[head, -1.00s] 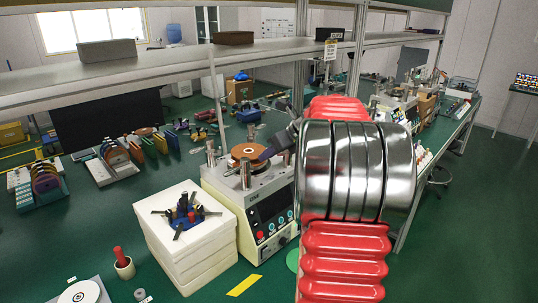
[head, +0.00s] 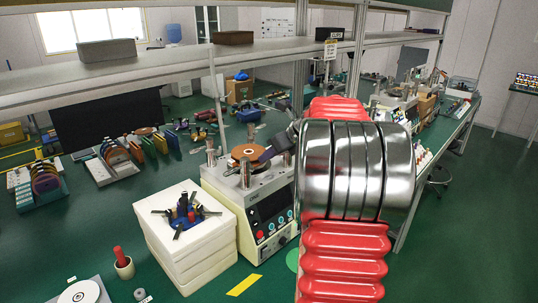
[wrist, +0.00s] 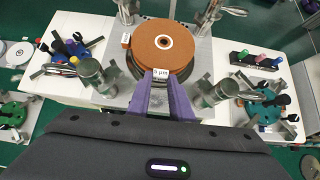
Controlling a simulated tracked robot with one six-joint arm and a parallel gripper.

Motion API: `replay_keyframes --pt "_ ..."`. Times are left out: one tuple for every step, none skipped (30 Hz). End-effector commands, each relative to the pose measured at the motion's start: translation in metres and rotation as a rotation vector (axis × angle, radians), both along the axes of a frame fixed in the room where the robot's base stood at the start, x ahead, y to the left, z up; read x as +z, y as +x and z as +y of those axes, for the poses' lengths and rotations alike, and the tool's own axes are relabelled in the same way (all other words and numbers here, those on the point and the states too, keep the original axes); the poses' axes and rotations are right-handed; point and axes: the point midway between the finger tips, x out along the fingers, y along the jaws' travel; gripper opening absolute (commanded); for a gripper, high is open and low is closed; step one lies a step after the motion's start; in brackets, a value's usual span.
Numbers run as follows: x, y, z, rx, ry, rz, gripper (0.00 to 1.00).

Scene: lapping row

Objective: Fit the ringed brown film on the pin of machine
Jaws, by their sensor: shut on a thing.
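The brown film (wrist: 160,45) is a round disc with a white ring around its centre hole and a white tab marked "5 µm". In the head view, the brown film (head: 248,151) lies at or just above the top of the white machine (head: 277,208). My gripper (wrist: 161,79) has purple fingers shut on the film's tab at its near edge. In the head view, my gripper (head: 266,155) reaches the film from the right. A dark round platen shows below the film's rim. The pin is not clear; I cannot tell whether it is in the ring.
Metal posts (wrist: 216,92) stand around the platen, close to my fingers. A white stacked block with a dark-armed fixture (head: 185,211) stands left of the machine. Racks of coloured discs (head: 113,155) stand at the back left. A shelf (head: 160,70) crosses above the bench.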

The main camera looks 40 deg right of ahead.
Motion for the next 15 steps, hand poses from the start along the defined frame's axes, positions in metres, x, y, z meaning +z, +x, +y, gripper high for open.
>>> replay_keyframes --pt "-0.0011 0.0001 0.0000 0.000 0.000 0.000 0.00" --pt "-0.0016 0.0001 0.0000 0.000 0.000 0.000 0.00" --pt "-0.0024 0.0000 0.0000 0.000 0.000 0.000 0.00" --pt "-0.0030 0.0000 0.0000 0.000 0.000 0.000 0.00" --pt "-0.0035 0.0000 0.0000 0.000 0.000 0.000 0.00" --pt "-0.0042 0.0000 0.0001 0.000 0.000 0.000 0.00" --pt "-0.0048 0.0000 0.0001 0.000 0.000 0.000 0.00" --pt "-0.0054 0.0000 0.0001 0.000 0.000 0.000 0.00" --pt "-0.0061 0.0000 0.0001 0.000 0.000 0.000 0.00" --pt "-0.0066 0.0000 0.0002 0.000 0.000 0.000 0.00" --pt "-0.0071 0.0001 0.0002 0.001 0.001 0.000 0.00" --pt "-0.0078 0.0001 0.0002 0.001 0.001 0.000 0.00" --pt "-0.0084 0.0001 0.0003 0.001 0.001 0.000 0.00" --pt "-0.0089 0.0002 0.0003 0.001 0.001 0.000 0.00" --pt "-0.0095 0.0001 0.0003 0.000 0.001 0.000 0.00"
